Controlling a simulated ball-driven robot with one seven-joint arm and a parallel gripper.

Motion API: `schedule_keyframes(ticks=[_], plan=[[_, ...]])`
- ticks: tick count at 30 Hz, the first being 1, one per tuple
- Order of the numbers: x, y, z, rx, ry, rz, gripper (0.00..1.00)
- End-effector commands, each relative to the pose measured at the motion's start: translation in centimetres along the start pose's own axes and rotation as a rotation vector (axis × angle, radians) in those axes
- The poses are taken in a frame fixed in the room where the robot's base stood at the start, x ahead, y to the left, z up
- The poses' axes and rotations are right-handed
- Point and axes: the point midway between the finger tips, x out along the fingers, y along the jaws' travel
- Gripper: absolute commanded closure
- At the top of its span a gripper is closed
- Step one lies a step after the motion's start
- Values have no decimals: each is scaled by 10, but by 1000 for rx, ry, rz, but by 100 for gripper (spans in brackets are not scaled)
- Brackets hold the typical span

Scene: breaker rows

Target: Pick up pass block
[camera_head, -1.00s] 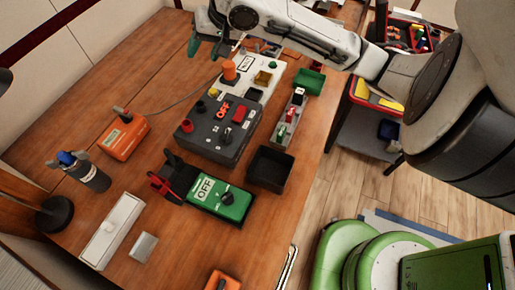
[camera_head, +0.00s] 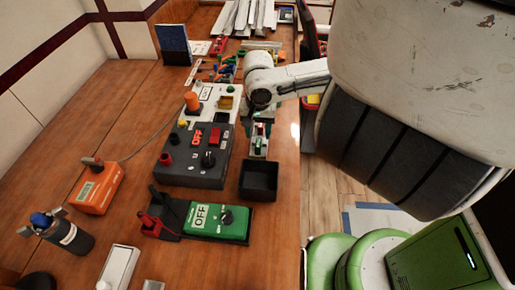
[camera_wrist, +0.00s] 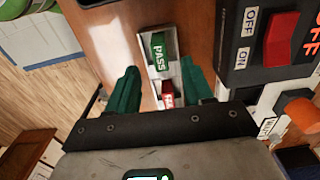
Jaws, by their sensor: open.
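The green pass block (camera_wrist: 159,52), lettered "PASS", lies in a narrow pale tray (camera_wrist: 151,85) in the wrist view. A red block (camera_wrist: 168,97) with white lettering sits in the same tray, nearer my gripper. My gripper (camera_wrist: 161,76) is open and empty, its green fingers spread to either side of the tray. The pass block is beyond the fingertips, not between them. In the head view the tray (camera_head: 258,152) stands right of the dark breaker panel, and the arm hides part of it.
The dark panel (camera_head: 185,175) with a red switch stands close left of the tray. An empty black bin (camera_head: 259,195) is in front of the tray. A green OFF box (camera_head: 217,235) lies nearer. Bare wood (camera_head: 284,165) runs along the table's right edge.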

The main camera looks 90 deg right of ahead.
Motion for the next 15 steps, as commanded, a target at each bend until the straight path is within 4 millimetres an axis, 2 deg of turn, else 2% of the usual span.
schedule_keyframes(ticks=[4, 12, 15], plan=[[10, 0, 0, -1, 0, 0, 49], [47, 0, 0, -1, -1, 0, 49], [54, 0, 0, -2, 1, 0, 49]])
